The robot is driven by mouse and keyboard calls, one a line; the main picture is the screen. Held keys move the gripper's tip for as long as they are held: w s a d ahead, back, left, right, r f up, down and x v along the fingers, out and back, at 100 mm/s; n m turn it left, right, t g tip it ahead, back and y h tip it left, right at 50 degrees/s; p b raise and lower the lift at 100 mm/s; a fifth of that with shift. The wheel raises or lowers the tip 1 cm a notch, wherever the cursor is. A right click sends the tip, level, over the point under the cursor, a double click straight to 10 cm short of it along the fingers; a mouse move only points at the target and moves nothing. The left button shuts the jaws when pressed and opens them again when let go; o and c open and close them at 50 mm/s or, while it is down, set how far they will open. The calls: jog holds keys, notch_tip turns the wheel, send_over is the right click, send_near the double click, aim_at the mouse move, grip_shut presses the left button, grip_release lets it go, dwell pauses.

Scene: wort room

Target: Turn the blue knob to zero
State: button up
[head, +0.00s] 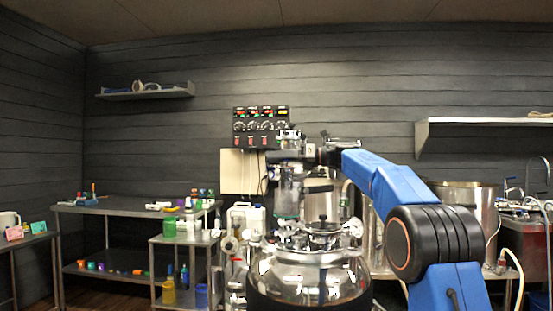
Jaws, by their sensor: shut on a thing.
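A black control panel (261,119) hangs on the back wall, with red and green displays, a row of round dials and red switches below. I cannot make out a blue knob; it is too small or hidden. My blue arm rises from the lower right and reaches left. My gripper (309,152) is at its end, small in the picture, just right of and below the panel, above the glass apparatus. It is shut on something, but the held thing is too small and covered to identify.
A glass column (288,192) and a shiny round vessel (310,275) stand in front, below my gripper. A steel bench (130,207) with bottles is at the left. A steel pot (468,208) and a wall shelf (485,122) are at the right.

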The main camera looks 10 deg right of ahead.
jog(key=shift+s+a+n+g+y, duration=0.15)
jog(key=shift+n+g+y, duration=0.1)
jog(key=shift+n+g, duration=0.4)
jog(key=shift+s+d+n+g+y, duration=0.15)
jog(key=shift+n+g+y, duration=0.15)
jog(key=shift+g, duration=0.55)
jog(key=shift+s+a, duration=0.1)
jog(key=shift+a, duration=0.05)
jog(key=o, duration=1.1)
jog(key=shift+c, duration=0.2)
jog(key=v, duration=1.7)
jog(key=shift+d, duration=0.3)
jog(key=shift+r, duration=0.1)
